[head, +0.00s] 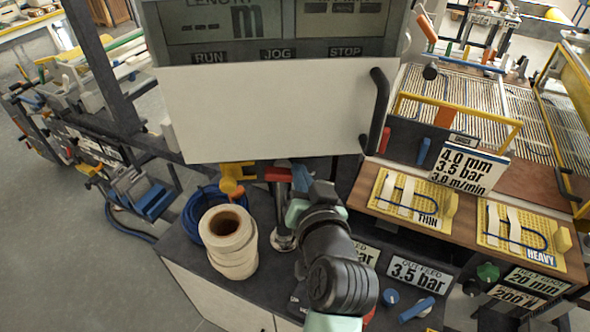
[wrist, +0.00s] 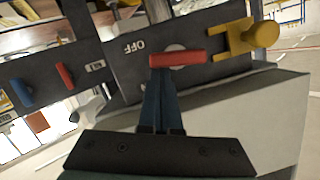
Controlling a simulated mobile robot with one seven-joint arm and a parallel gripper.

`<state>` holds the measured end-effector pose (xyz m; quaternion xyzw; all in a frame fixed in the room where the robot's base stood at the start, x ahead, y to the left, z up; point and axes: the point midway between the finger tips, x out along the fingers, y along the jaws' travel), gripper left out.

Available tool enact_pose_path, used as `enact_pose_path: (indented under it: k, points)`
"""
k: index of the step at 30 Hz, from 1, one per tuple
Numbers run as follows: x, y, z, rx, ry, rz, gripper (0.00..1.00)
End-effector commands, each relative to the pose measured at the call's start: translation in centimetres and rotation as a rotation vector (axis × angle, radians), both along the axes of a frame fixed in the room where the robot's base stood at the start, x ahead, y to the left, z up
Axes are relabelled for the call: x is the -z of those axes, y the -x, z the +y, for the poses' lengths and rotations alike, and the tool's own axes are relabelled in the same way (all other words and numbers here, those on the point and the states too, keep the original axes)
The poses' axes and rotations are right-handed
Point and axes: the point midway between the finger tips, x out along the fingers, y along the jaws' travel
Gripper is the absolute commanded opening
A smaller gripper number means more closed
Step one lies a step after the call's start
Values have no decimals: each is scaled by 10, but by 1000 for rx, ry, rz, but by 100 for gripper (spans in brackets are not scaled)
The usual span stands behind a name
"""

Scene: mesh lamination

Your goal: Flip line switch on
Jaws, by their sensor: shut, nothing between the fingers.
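The line switch is a red bar handle (wrist: 178,59) on a pale round hub, set on a dark panel (wrist: 125,75). In the wrist view the word OFF (wrist: 133,46) appears upside down beside the handle. The red handle also shows in the head view (head: 278,174), below the white panel. My gripper (wrist: 163,72) is shut and empty, its dark blue fingers together. Its tips overlap the handle's near edge in the wrist view; I cannot tell whether they touch. In the head view my gripper (head: 301,177) is just right of the handle, partly hidden by my wrist.
A yellow fitting with a round knob (wrist: 250,38) sits right beside the switch. In the head view, a white panel (head: 270,112) with a dark handle (head: 376,110) hangs above. A pale roll (head: 228,240) and coiled blue hose (head: 200,208) lie left of my arm.

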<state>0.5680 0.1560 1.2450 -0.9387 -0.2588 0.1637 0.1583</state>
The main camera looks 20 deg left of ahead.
Motion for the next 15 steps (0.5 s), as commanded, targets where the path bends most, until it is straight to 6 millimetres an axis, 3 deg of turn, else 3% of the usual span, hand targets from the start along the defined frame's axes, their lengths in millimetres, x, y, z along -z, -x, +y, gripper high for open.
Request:
enact_pose_path:
  k: [15]
  points:
    - [7,-1,-3,0,-154,85,0]
